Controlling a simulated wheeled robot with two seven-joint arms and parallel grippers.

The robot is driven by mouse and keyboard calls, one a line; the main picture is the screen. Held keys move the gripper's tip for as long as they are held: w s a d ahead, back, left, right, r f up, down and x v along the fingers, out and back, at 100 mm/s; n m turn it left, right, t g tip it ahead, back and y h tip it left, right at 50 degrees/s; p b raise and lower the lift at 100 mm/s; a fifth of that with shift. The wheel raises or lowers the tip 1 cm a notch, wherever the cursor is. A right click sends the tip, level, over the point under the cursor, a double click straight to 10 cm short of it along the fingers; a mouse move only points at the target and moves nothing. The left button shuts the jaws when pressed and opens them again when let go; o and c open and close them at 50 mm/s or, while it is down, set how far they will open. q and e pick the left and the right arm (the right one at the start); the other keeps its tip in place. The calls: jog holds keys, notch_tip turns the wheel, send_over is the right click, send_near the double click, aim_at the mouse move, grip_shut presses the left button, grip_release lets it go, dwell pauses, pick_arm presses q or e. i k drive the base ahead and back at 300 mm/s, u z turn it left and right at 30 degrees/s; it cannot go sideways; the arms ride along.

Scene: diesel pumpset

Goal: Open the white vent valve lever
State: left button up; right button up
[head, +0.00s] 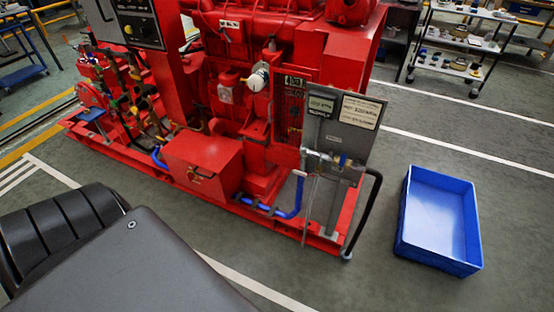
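The red diesel pumpset (205,165) stands on its red base frame across the middle of the head view. A grey panel (340,133) with two labels is mounted at its right end. Small pipe fittings and valves (338,158) run across the lower part of this panel. A small pale part at their left end (304,152) may be the white vent valve lever, but it is too small to tell its shape or position. Neither of my grippers is in view.
A blue open bin (403,232) stands on the floor right of the pumpset. A black hose (371,205) hangs from the fittings. A shelf trolley (455,55) stands at the back right.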

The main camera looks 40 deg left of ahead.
aim_at(297, 172)
jog(key=u, duration=0.05)
jog(key=k, duration=0.1)
jog(key=u, duration=0.5)
jog(key=i, duration=0.55)
jog(key=z, duration=0.75)
